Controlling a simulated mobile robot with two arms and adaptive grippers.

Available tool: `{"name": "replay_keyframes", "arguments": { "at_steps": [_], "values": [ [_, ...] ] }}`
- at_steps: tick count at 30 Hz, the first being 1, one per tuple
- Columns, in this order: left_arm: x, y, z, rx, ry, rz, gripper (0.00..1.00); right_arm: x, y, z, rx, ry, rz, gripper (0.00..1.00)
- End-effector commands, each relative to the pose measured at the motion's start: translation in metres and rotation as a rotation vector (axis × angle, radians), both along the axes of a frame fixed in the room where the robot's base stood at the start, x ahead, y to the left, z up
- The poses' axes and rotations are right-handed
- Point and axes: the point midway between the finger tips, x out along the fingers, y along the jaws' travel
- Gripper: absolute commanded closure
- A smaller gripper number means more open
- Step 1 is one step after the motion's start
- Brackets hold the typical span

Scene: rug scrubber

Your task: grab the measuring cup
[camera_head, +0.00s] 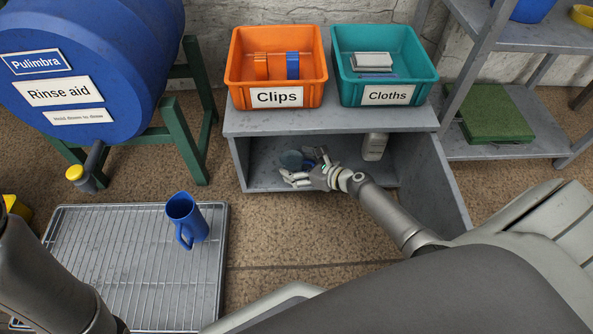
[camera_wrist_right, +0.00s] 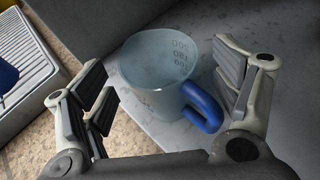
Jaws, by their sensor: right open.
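The measuring cup (camera_wrist_right: 160,75) is translucent with dark markings and a blue handle (camera_wrist_right: 203,105). It stands upright on the shelf of a grey cabinet and shows small and dim in the head view (camera_head: 291,160). My right gripper (camera_head: 305,168) reaches into the cabinet beside the cup. In the right wrist view its fingers (camera_wrist_right: 165,85) are open, one on each side of the cup, with the handle near the right finger. I cannot tell whether any finger touches it. My left arm shows at the lower left, but its gripper is out of view.
The cabinet (camera_head: 330,121) has a top board and side walls close around my right arm. A pale container (camera_head: 374,147) stands inside at right. Orange (camera_head: 277,66) and teal (camera_head: 384,64) bins sit on top. A blue jug (camera_head: 187,217) stands on a wire-topped tray (camera_head: 110,285).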

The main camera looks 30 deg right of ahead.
Motion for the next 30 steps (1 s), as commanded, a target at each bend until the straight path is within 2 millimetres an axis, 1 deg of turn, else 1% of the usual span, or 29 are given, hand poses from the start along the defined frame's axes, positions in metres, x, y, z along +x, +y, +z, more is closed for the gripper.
{"name": "replay_keyframes", "arguments": {
  "at_steps": [8,11,19,30],
  "values": [
    [-0.0018,-0.0003,0.0012,0.0,-0.005,0.001,0.6,0.0027,0.0007,-0.0008,-0.002,0.0,-0.001,0.16],
    [-0.0017,-0.0003,0.0011,0.001,-0.004,0.001,0.6,0.0027,0.0008,-0.0008,-0.002,0.0,-0.001,0.28],
    [-0.0016,-0.0004,0.0011,0.001,-0.004,0.0,0.6,0.0024,0.0009,-0.0011,-0.001,0.001,-0.001,0.62],
    [-0.0021,-0.0002,0.0039,0.0,-0.007,-0.001,0.6,0.0025,0.001,0.0023,0.0,0.0,-0.001,0.63]
  ]
}}
